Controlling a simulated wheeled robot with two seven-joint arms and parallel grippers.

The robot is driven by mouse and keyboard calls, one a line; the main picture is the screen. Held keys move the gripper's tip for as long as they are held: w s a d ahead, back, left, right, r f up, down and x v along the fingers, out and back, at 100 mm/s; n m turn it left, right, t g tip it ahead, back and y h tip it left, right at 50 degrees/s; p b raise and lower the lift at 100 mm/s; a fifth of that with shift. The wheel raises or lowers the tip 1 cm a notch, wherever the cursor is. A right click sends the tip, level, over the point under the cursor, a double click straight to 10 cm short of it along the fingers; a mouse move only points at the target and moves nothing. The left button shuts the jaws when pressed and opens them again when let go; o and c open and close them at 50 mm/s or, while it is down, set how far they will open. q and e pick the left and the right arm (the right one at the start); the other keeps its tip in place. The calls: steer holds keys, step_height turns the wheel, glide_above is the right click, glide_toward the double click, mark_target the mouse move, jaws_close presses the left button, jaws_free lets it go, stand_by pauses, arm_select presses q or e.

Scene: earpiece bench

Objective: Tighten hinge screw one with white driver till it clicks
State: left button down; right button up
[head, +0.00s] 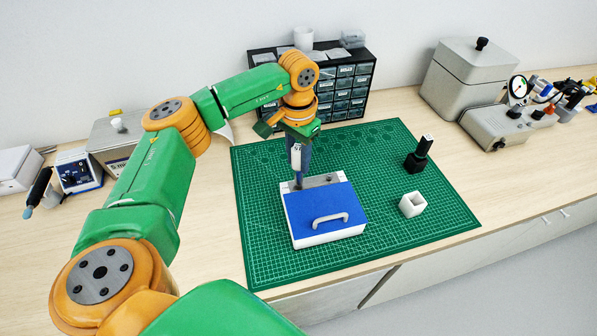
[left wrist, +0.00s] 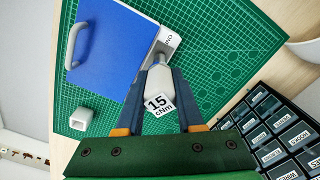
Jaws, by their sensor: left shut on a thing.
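The white driver (head: 296,157), labelled 15 cNm in the left wrist view (left wrist: 158,85), is held by my left gripper (left wrist: 158,74). In the head view, my left gripper (head: 299,160) is shut around it, pointing down. The driver is about upright, its lower end at the back left of a white box with a blue lid (head: 318,210). The box also shows in the left wrist view (left wrist: 108,42), with a grey hinge part and a partly hidden label by the driver's end. The screw is hidden, and I cannot tell whether the tip touches it.
A green cutting mat (head: 265,265) lies under the box. An empty white square holder (head: 412,204) and a black driver in a black holder (head: 418,155) stand to the right. A drawer cabinet (head: 350,92) stands close behind. The mat's front right is clear.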

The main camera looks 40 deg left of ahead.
arm_select(q)
steer(key=shift+r, duration=0.4)
steer(key=n+p, duration=0.1)
steer(key=n, duration=0.7)
steer(key=shift+n, duration=0.4)
steer(key=n, duration=0.4)
steer(key=shift+n+p, duration=0.4)
steer(key=shift+f+n, duration=0.1)
steer(key=shift+n, duration=0.5)
steer(key=shift+f+b, duration=0.7)
steer(key=shift+f, duration=0.1)
steer(key=shift+r, duration=0.15)
